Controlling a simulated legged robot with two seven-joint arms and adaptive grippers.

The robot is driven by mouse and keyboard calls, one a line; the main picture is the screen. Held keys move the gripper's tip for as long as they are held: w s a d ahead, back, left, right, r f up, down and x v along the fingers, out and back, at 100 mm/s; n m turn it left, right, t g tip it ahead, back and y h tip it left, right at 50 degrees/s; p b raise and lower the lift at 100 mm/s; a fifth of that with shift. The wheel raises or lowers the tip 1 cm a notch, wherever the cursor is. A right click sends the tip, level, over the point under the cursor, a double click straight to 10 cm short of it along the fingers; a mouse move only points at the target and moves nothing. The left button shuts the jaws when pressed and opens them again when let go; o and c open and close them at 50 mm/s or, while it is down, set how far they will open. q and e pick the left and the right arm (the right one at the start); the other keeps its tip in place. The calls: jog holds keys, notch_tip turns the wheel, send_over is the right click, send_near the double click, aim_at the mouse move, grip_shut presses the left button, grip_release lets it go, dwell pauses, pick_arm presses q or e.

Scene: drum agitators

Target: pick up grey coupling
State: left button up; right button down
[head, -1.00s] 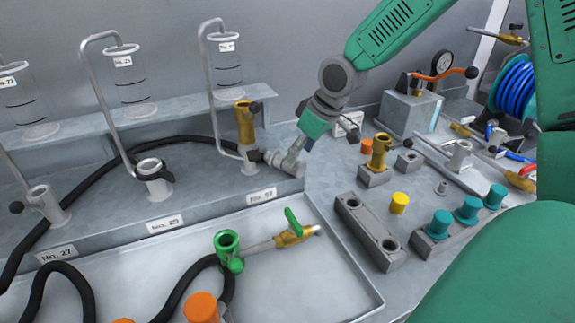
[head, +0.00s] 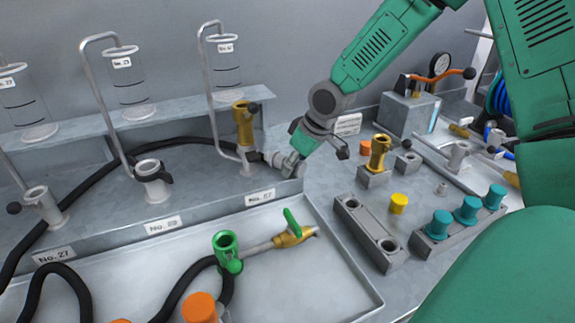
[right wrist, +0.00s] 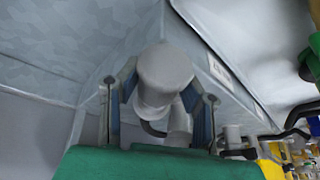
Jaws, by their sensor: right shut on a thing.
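The grey coupling (head: 278,160) lies at the right end of the raised shelf, beside the base of the brass fitting above the rightmost number label. My right gripper (head: 290,164) reaches down to it from the upper right and is shut on it. In the right wrist view the grey coupling (right wrist: 163,78) sits between the two fingers of my right gripper (right wrist: 162,95). Whether the coupling still touches the shelf is hard to tell. My left gripper is not in view.
A brass fitting (head: 243,125) stands close left of the coupling. A tray (head: 345,275) in front holds a green fitting (head: 228,252) with a brass valve (head: 292,235). A grey two-hole block (head: 368,235), a yellow cap (head: 398,203) and teal caps (head: 467,208) stand to the right.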

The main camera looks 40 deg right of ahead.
jog(key=shift+a+r, duration=0.15)
jog(key=shift+a, duration=0.15)
notch_tip(320, 180, up, 9)
jog(key=shift+d+r+p, duration=0.15)
jog(key=shift+p, duration=0.6)
jog(key=shift+r, duration=0.25)
jog(key=shift+a, duration=0.3)
